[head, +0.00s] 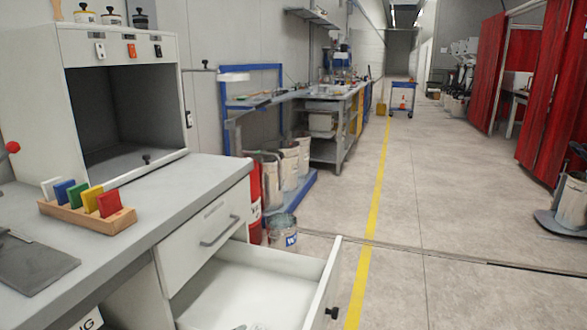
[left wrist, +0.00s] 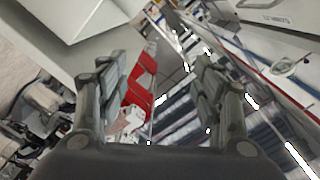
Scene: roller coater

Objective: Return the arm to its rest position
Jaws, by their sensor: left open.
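My left gripper (left wrist: 157,80) shows in the left wrist view. Its two dark grey fingers stand well apart, with nothing held between them. Neither arm nor gripper shows in the head view. My right gripper is in neither view.
In the head view, an open white drawer (head: 250,285) juts from the grey workbench (head: 185,185). A wooden rack (head: 90,218) of coloured plates and a white cabinet (head: 35,105) stand on it. Pails (head: 283,232) stand beyond. The floor (head: 440,220) at right is mostly clear.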

